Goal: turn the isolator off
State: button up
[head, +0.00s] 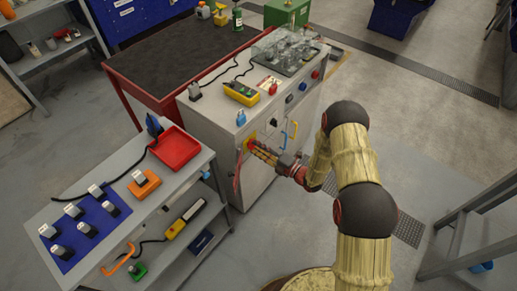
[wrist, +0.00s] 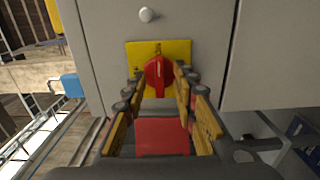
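The isolator is a red rotary handle (wrist: 158,76) on a yellow plate (wrist: 181,48), on the light grey front of a cabinet (head: 258,183). The handle stands upright in the wrist view. My gripper (wrist: 159,84) is straight in front of it, with one finger on each side of the handle. The fingers are apart, with a narrow gap visible at the left; I cannot tell whether the right finger touches. The lower handle is partly hidden by my gripper. In the head view my gripper (head: 256,148) reaches the cabinet front and mostly hides the isolator.
A blue padlock (head: 241,118) sits at the cabinet's top edge. A grey bench with a red tray (head: 176,147) stands at left. Open floor lies right of the cabinet.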

jog(key=shift+c, duration=0.5)
grip_shut()
jog(key=shift+n, duration=0.5)
dwell(0.4)
jog(key=shift+f+n+b, duration=0.1)
jog(key=shift+n+b, duration=1.2)
jog(key=shift+n, duration=7)
jog(key=shift+s, duration=0.1)
